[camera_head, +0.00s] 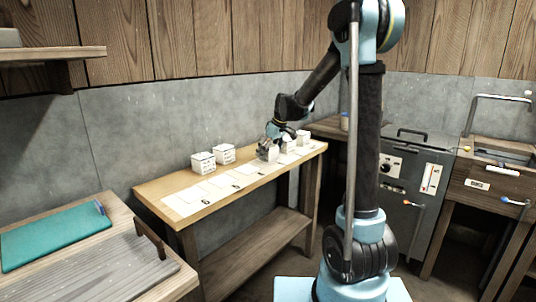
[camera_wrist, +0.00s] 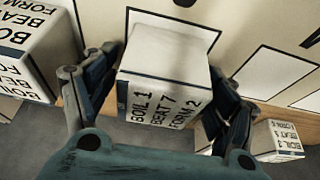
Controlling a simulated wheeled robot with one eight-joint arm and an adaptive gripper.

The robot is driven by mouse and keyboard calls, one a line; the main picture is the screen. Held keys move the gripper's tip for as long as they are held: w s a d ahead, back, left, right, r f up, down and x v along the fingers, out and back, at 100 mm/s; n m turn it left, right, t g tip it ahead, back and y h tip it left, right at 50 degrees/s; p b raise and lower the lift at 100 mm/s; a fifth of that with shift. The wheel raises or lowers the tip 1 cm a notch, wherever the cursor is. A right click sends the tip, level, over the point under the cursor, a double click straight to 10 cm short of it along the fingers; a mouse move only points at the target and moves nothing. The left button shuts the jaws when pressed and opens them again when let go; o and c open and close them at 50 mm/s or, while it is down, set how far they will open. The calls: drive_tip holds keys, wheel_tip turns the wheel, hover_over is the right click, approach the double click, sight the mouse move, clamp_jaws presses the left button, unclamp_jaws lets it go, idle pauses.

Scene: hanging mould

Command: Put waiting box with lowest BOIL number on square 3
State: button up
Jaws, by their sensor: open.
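A white box reading BOIL 1, BEAT 7, FORM 2 (camera_wrist: 165,90) is between the fingers of my gripper (camera_wrist: 163,65) in the wrist view. The fingers are open on either side of it; contact cannot be told. It overlaps an outlined square (camera_wrist: 185,18). In the head view my gripper (camera_head: 269,142) is low over the row of squares (camera_head: 218,186), with this box (camera_head: 270,154) under it. Another box (camera_wrist: 25,55) at the left of the wrist view is cut off, its numbers out of view. A smaller box (camera_wrist: 277,140) is at the lower right. Square numbers are too small to read surely.
Two white boxes (camera_head: 203,162) (camera_head: 224,153) stand behind the row's left part on the wooden table (camera_head: 150,188). Another box (camera_head: 303,137) is near the table's right end. Several left squares are bare. A grey machine (camera_head: 405,185) stands to the right.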

drive_tip(key=v, duration=1.2)
drive_tip(key=s+d+f+m, duration=0.1)
drive_tip(key=s+d+m, duration=0.1)
drive_tip(key=s+d, duration=0.6)
drive_tip(key=s+d+f+m+h, duration=0.1)
drive_tip(key=s+d+f, duration=0.3)
drive_tip(key=s, duration=0.6)
drive_tip(key=s+d+f+m+h, duration=0.1)
drive_tip(key=s+d+f+m, duration=0.3)
drive_tip(key=s+f, duration=0.4)
drive_tip(key=s+d+f+m+h, duration=0.1)
drive_tip(key=s+d+f+m, duration=0.2)
drive_tip(key=s, duration=0.9)
wheel_tip(320, 180, down, 3)
drive_tip(key=shift+d+r+g, duration=0.1)
drive_tip(key=shift+d+g, duration=0.2)
drive_tip(key=shift+d, duration=0.35)
